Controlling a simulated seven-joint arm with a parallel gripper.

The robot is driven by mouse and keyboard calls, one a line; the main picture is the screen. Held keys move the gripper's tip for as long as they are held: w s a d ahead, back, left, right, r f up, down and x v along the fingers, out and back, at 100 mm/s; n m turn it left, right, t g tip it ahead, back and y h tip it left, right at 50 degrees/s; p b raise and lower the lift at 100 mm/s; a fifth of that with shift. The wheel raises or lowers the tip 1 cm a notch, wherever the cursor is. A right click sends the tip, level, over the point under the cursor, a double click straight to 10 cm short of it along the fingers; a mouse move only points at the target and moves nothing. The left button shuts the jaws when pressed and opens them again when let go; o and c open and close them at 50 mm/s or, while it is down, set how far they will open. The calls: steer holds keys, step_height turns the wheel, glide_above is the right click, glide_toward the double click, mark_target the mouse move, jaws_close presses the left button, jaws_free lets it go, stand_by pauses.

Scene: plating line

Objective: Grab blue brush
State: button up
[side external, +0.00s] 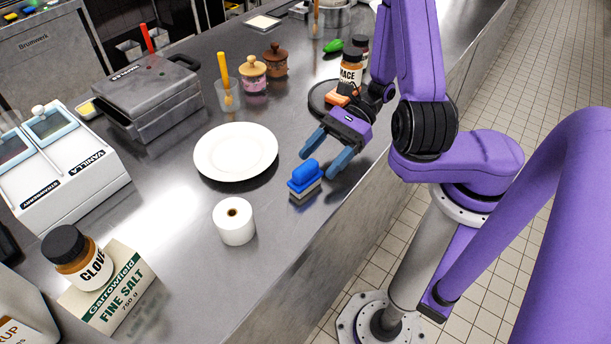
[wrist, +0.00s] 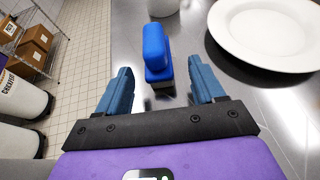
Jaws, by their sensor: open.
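The blue brush (side external: 304,178) stands on the steel counter with its pale bristles down and blue handle up. It also shows in the wrist view (wrist: 155,50), ahead of my fingertips and roughly between their lines. My gripper (side external: 328,156) is open and empty, with two blue fingers just right of the brush in the side view. In the wrist view my gripper (wrist: 162,84) has its fingers spread wider than the brush. I see no contact between fingers and brush.
A white plate (side external: 236,152) lies left of the brush, and a white paper roll (side external: 234,221) stands in front. A jar labelled MACE (side external: 350,70) and a dark round tray (side external: 318,98) are behind my gripper. The counter's edge (side external: 305,243) runs along the right side.

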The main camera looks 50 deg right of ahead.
mark_target(305, 178)
steer(key=shift+x, duration=2.9)
steer(key=shift+s, duration=0.1)
steer(key=c, duration=1.1)
